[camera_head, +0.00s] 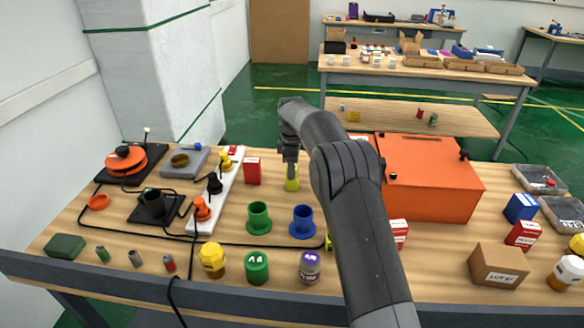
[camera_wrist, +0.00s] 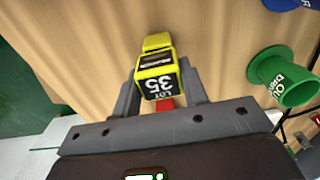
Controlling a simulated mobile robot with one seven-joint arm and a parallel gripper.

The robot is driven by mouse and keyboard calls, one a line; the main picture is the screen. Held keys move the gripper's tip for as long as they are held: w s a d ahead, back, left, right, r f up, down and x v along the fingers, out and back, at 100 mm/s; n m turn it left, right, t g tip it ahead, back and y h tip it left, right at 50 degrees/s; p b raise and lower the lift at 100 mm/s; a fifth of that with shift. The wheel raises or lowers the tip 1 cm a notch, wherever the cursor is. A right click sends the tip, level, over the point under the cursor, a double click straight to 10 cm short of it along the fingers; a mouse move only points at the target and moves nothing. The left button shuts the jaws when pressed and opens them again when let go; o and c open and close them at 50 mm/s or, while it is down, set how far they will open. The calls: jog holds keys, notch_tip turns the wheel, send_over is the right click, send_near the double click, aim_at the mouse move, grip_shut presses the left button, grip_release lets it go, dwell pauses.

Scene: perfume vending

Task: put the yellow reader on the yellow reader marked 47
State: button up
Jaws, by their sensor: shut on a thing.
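My gripper (camera_head: 291,166) is shut on a yellow reader (camera_head: 292,184) near the middle of the table, behind the green and blue cups. In the wrist view the gripper (camera_wrist: 159,86) has its fingers on either side of the yellow reader (camera_wrist: 155,68). Its black label reads LOT 35, upside down in the picture. Another yellow part (camera_wrist: 157,42) shows just beyond the label; I cannot tell whether it belongs to the held reader or to a second one. No mark 47 is legible. I cannot tell whether the held reader touches the table.
A red box (camera_head: 252,170) stands left of my gripper. An orange case (camera_head: 435,180) fills the space to the right. A green cup (camera_head: 259,218) and a blue cup (camera_head: 302,222) stand in front. My arm hides part of the table.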

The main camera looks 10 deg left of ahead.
jog(key=o, duration=1)
notch_tip(320, 180, up, 11)
jog(key=s+d+r+m+t, duration=0.3)
jog(key=s+d+r+m, duration=0.5)
jog(key=s+d+r, duration=0.95)
jog(key=s+d+f+m+t, duration=0.1)
jog(key=s+d+f+m, duration=0.1)
jog(key=s, duration=0.7)
jog(key=s+d+f+m, duration=0.2)
jog(key=s+f+m, duration=0.2)
jog(key=s, duration=0.6)
jog(key=s+d+f+m+t, duration=0.1)
jog(key=s+f+m, duration=0.3)
jog(key=s, duration=0.6)
jog(key=shift+s+d+f+t, duration=0.25)
jog(key=shift+d+f+t, duration=0.05)
jog(key=shift+d+f, duration=0.5)
